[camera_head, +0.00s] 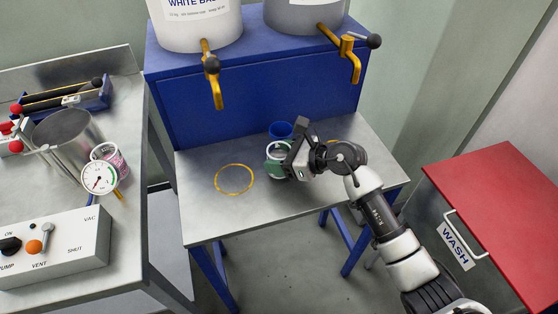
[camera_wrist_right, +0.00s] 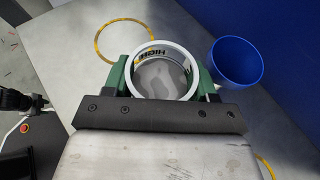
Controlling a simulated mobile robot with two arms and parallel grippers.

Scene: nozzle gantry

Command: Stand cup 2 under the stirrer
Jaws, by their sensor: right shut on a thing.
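My right gripper (camera_head: 279,161) is shut on a white-rimmed cup (camera_head: 274,151) over the steel table. The cup also shows in the right wrist view (camera_wrist_right: 160,73), upright between the green fingers of the gripper (camera_wrist_right: 160,85), with grey contents and dark lettering on its inner wall. I cannot read a cup number, nor tell whether its base touches the table. Another cup with a pink and white label (camera_head: 112,160) stands on the left bench, partly behind a gauge. I cannot make out a stirrer in either view.
A blue cup (camera_head: 281,130) stands close behind the held cup. A yellow ring (camera_head: 234,193) marks bare table to the left. Two drums with yellow taps (camera_head: 213,85) overhang the back. A red-topped WASH unit (camera_head: 495,200) is at right, a valve box (camera_head: 60,250) at left.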

